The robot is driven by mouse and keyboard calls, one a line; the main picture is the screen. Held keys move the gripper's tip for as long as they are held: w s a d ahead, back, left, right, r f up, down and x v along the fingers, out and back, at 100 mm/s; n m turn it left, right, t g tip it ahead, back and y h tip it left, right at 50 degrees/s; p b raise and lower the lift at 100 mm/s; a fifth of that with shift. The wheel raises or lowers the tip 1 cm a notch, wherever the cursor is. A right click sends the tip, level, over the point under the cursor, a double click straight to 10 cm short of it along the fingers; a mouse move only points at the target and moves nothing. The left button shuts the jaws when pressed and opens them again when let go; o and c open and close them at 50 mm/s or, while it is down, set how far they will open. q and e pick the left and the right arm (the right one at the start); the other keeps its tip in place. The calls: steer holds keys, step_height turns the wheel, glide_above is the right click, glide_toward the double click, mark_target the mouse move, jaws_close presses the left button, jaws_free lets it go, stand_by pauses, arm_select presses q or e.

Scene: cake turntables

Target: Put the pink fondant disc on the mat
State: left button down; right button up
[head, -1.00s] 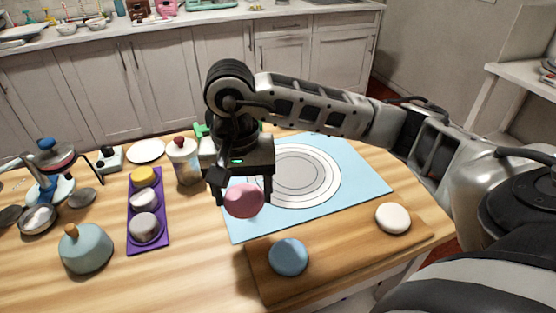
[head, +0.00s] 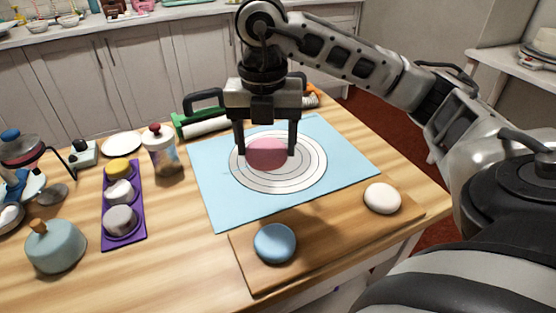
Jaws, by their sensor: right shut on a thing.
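The pink fondant disc (head: 267,154) is between the two fingers of my right gripper (head: 266,153), which is shut on it. The disc appears over the ringed circles of the light blue mat (head: 216,209), near their middle. I cannot tell whether it touches the mat or is held just above it. The mat lies flat on the wooden table, and its far part is partly hidden by my right gripper. My left gripper is not in view.
A wooden board (head: 328,246) in front of the mat carries a blue disc (head: 274,243) and a white disc (head: 382,198). A purple tray (head: 108,234), a shaker jar (head: 161,151) and a grey-blue dome (head: 55,247) stand left. A green-handled roller (head: 205,125) lies behind.

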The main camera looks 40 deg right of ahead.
steer(key=m, duration=0.2)
steer(key=d+m, duration=0.1)
steer(key=m, duration=0.2)
steer(key=shift+s+d+r+m, duration=0.15)
steer(key=shift+s+r+m, duration=0.05)
steer(key=shift+m, duration=0.1)
steer(key=m, duration=0.3)
steer(key=shift+s+d+r+b, duration=0.15)
steer(key=shift+d+b, duration=0.15)
steer(key=shift+b, duration=0.1)
steer(key=shift+d+m, duration=0.1)
steer(key=shift+m, duration=0.5)
steer(key=shift+w+d, duration=0.2)
steer(key=shift+w, duration=0.05)
steer(key=w+d+f, duration=0.8)
steer(key=w+f, duration=0.1)
steer(key=shift+w+d, duration=0.15)
steer(key=shift+d, duration=0.2)
steer(key=shift+w+d+f, duration=0.2)
steer(key=shift+f, duration=1.7)
steer(key=shift+f, duration=0.1)
